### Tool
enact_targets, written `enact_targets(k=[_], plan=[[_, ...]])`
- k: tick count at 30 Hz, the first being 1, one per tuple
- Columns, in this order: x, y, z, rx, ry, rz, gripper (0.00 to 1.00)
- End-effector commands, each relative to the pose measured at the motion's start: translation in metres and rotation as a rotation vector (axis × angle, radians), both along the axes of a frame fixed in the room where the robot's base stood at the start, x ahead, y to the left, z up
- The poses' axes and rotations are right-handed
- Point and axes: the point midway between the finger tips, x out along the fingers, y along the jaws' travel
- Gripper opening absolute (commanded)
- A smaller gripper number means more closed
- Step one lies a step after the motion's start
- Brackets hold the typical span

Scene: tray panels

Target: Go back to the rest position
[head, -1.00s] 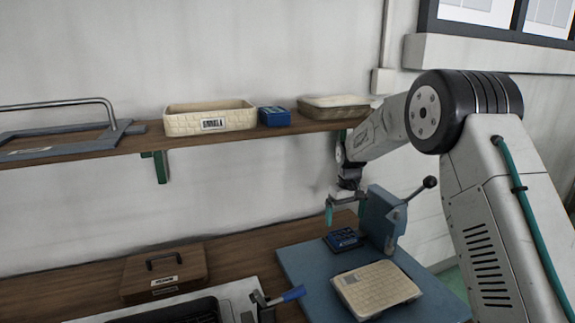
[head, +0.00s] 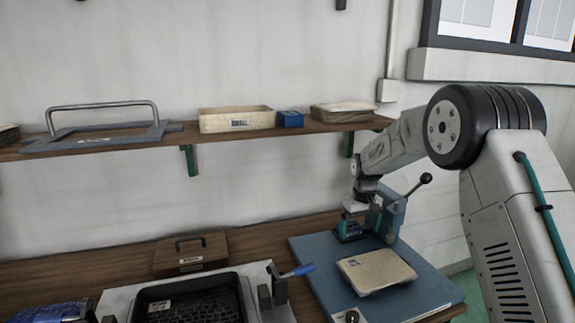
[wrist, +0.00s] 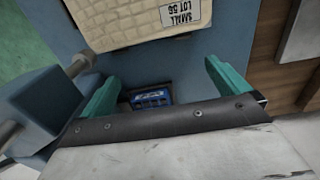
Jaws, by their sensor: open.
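My gripper (head: 354,222) is at the end of the arm, low over the blue board (head: 312,262), just left of the blue lever press (head: 393,212). In the wrist view its two green fingers (wrist: 162,82) are spread apart. A small blue block (wrist: 152,98) in a dark holder shows in the gap between them. I cannot tell whether a finger touches it. In the head view the gripper mostly hides that spot. A cream woven panel (head: 376,270) lies on the board in front of the press; its label (wrist: 184,12) shows in the wrist view.
A shelf above holds a cream tray (head: 236,121), a small blue box (head: 290,119), another cream panel (head: 343,112) and a metal-handled frame (head: 102,130). On the bench are a brown lidded box (head: 190,254), a black tray (head: 190,300) and a blue-handled clamp (head: 297,271).

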Motion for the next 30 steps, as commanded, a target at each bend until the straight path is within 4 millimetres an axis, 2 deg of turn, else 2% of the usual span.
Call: enact_targets(k=[8,14,23,26,30], plan=[[-0.021,-0.001,-0.013,-0.005,0.065,-0.043,1.0],[-0.051,-0.003,-0.014,-0.011,0.119,-0.069,1.0],[-0.115,-0.009,0.023,-0.02,0.174,-0.121,1.0],[-0.142,-0.011,0.043,-0.022,0.182,-0.14,1.0],[-0.193,-0.016,0.079,-0.026,0.187,-0.174,1.0]])
